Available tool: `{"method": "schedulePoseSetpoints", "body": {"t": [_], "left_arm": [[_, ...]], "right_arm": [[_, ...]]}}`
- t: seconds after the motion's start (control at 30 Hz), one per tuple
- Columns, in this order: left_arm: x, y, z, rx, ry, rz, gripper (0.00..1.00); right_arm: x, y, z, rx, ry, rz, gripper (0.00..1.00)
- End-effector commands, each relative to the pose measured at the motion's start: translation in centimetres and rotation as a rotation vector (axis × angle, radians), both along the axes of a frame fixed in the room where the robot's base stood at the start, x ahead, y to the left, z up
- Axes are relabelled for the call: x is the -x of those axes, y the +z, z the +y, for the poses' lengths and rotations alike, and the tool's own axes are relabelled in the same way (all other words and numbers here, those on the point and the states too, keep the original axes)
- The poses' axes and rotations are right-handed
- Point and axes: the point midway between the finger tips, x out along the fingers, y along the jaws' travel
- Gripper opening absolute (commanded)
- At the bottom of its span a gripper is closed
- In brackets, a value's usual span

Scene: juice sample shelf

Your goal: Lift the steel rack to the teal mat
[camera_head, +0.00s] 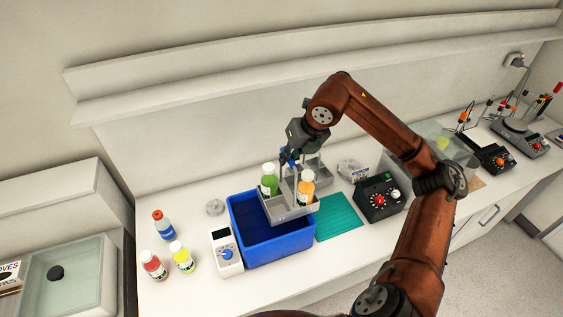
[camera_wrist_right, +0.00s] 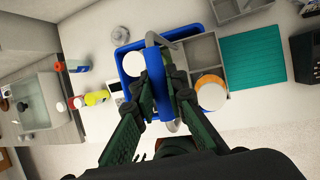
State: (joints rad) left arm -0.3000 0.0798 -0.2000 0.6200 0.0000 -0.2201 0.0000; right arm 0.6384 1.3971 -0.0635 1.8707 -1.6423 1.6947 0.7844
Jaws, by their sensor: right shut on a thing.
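The steel rack (camera_head: 290,213) is a grey divided carrier with a tall handle. It hangs above the blue bin (camera_head: 273,248), partly past the bin's right rim. A green juice bottle (camera_head: 268,181) and an orange juice bottle (camera_head: 305,188) stand in it. My right gripper (camera_head: 289,158) is shut on the rack's handle. In the right wrist view the fingers (camera_wrist_right: 163,92) close around the handle, and the rack (camera_wrist_right: 205,52) shows beyond them. The teal mat (camera_head: 339,218) lies flat and bare to the right of the bin; it also shows in the wrist view (camera_wrist_right: 252,60). My left gripper is not in view.
A white meter (camera_head: 226,253) stands left of the bin, with red (camera_head: 153,265), yellow (camera_head: 182,257) and blue (camera_head: 162,225) bottles further left. A black device with knobs (camera_head: 379,200) stands right of the mat. A wall shelf (camera_head: 250,75) runs behind.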

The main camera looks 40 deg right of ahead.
Motion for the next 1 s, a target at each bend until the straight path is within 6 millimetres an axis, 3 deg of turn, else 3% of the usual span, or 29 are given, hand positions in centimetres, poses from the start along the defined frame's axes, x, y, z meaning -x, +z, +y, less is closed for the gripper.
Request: {"method": "schedulePoseSetpoints", "body": {"t": [0.8, 1.0], "left_arm": [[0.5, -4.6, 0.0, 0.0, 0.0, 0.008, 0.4], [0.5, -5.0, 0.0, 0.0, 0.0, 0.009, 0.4]], "right_arm": [[1.6, 0.0, -5.8, 0.001, -0.003, -0.004, 0.0], [1.8, 0.2, -6.4, 0.0, 0.0, -0.006, 0.0]]}}
